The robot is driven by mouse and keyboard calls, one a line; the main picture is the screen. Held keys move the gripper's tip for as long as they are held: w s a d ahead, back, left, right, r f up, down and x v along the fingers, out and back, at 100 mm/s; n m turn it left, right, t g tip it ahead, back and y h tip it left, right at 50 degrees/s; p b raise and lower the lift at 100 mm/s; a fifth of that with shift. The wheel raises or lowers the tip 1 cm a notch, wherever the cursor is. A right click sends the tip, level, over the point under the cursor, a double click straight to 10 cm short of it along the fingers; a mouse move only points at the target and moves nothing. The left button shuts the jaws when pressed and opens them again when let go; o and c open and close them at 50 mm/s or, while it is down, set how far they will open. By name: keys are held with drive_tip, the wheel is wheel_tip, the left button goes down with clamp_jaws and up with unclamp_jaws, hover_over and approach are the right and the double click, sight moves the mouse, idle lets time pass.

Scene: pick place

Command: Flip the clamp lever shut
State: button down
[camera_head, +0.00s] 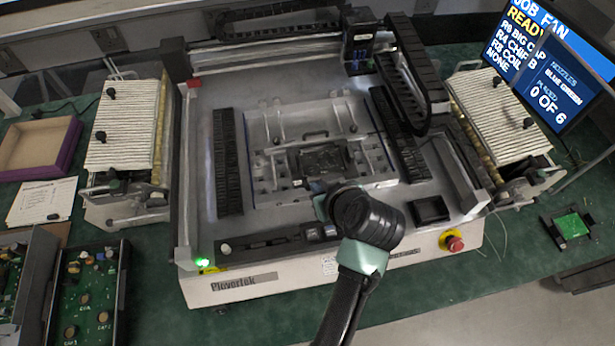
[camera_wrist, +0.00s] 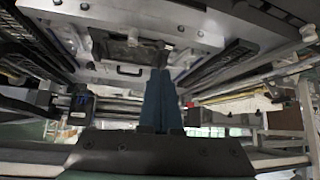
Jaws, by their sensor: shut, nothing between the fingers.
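A dark clamp fixture (camera_head: 322,160) sits in the middle of the machine's metal plate. It also shows in the wrist view (camera_wrist: 125,48). A small light part stands at its front edge beside my fingertips; I cannot tell surely whether it is the clamp lever or how it is set. My gripper (camera_head: 318,192) is at the front edge of the fixture, mostly hidden behind my wrist. In the wrist view its blue fingers (camera_wrist: 161,78) are together with nothing between them, their tips close to the fixture's edge. I cannot tell whether they touch it.
Dark slotted rails (camera_head: 228,160) flank the plate. A raised gantry with a cable chain (camera_head: 412,70) stands at the back right. A red stop button (camera_head: 453,242) is at the front right. The plate's left part is open.

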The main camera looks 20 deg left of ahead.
drive_tip(key=p+x, duration=0.1)
drive_tip(key=x, duration=0.8)
